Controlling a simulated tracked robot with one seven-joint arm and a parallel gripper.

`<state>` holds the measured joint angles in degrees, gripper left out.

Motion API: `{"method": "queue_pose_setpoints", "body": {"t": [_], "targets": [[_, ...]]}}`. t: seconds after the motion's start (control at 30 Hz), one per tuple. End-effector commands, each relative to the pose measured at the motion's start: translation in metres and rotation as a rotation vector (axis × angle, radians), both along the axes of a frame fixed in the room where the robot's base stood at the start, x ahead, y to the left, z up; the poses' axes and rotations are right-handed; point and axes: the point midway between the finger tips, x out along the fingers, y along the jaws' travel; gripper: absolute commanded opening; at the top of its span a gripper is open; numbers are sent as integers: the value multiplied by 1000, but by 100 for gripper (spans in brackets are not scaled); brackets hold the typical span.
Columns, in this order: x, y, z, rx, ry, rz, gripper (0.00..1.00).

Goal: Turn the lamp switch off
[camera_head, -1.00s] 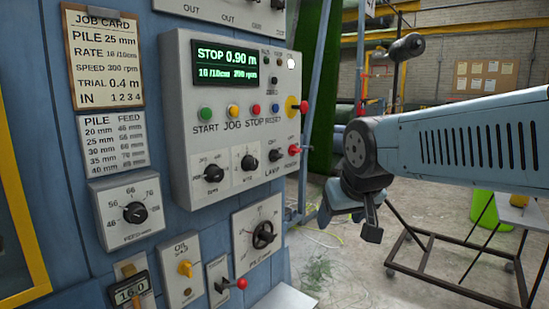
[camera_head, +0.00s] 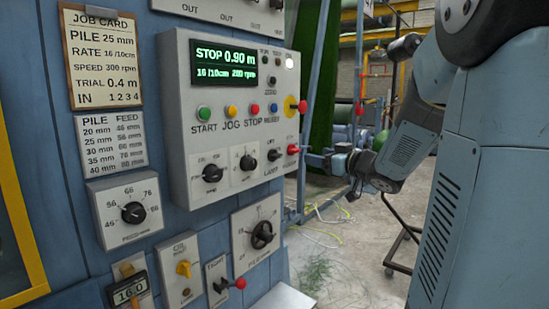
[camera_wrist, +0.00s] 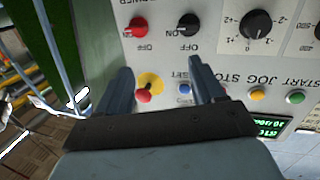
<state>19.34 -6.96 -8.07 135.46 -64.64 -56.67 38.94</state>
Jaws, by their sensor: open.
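The lamp switch (camera_head: 275,155) is a small black rotary knob above the LAMP label, on the lower right of the grey control panel (camera_head: 180,150). The wrist view shows the panel upside down, with the black knob (camera_wrist: 188,22) beside ON and OFF markings. My gripper (camera_head: 318,158) is beside the panel's right edge, small and partly blended with the background. In the wrist view my gripper (camera_wrist: 162,75) is open and empty, its fingers apart from the knob.
A red knob (camera_head: 293,149) sits right of the lamp switch, and a red stop button on a yellow plate (camera_head: 302,106) above it. A red-tipped lever (camera_head: 239,284) sticks out below.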

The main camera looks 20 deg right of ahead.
Motion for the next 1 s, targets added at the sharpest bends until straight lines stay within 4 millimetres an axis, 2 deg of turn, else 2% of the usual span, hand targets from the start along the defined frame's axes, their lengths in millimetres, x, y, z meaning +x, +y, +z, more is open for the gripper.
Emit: {"method": "queue_pose_setpoints", "body": {"t": [0.2, 0.47, 1.0], "targets": [[-7, 7, -15, 82, 2, 189, 68], [-5, 15, -18, 109, 4, 250, 68], [67, 67, -18, 109, 4, 249, 68]]}}
